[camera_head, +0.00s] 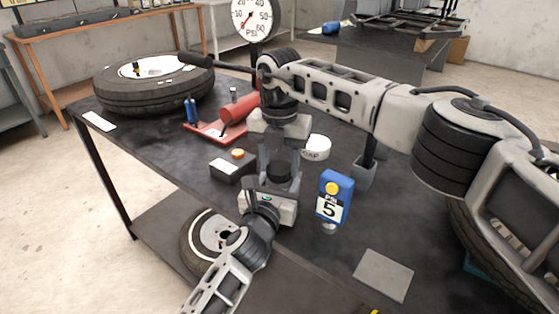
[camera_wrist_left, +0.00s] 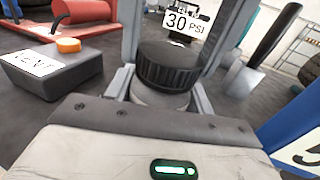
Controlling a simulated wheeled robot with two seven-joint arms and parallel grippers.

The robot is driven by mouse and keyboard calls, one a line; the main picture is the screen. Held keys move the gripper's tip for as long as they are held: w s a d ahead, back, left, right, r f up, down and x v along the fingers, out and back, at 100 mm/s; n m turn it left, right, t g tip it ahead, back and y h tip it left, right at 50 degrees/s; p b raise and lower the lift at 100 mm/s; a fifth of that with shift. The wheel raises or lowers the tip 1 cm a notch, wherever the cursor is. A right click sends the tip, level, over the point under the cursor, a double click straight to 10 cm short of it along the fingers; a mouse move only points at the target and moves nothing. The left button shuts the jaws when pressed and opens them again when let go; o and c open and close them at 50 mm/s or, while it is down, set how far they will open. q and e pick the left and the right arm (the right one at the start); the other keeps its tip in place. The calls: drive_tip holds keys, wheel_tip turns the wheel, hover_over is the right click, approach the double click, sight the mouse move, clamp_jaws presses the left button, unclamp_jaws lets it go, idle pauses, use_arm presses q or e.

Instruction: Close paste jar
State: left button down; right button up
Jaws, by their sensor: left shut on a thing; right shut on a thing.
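The paste jar shows in the left wrist view as a pale jar body (camera_wrist_left: 160,97) with a black ribbed lid (camera_wrist_left: 168,66) on top, upright. Whether the lid is fully seated I cannot tell. My left gripper (camera_wrist_left: 160,102) is shut on the jar body, a finger on each side. My right gripper (camera_head: 280,153) comes down from above, its fingers on both sides of the lid, and is shut on it. In the head view my left gripper (camera_head: 276,186) is just below the right one, and the jar is mostly hidden between them.
Close left stands a dark box with an orange button (camera_head: 238,155); behind it is a red cylinder (camera_head: 240,106). A blue unit marked 5 (camera_head: 334,197) and a white round container (camera_head: 316,146) are at right. A tyre (camera_head: 150,90) lies far left. A grey plate (camera_head: 383,275) lies front right.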

drive_tip(key=o, duration=1.1)
drive_tip(key=shift+r, duration=2.25)
drive_tip(key=shift+c, duration=0.4)
drive_tip(key=n, duration=0.2)
drive_tip(key=shift+r+n, duration=0.35)
drive_tip(key=shift+n, duration=0.05)
drive_tip(key=n, duration=0.2)
drive_tip(key=r+n, duration=0.1)
drive_tip(key=n, duration=0.3)
drive_tip(key=r+n, duration=0.1)
drive_tip(key=n, duration=0.4)
drive_tip(key=shift+r, duration=0.4)
drive_tip(key=shift+f, duration=0.1)
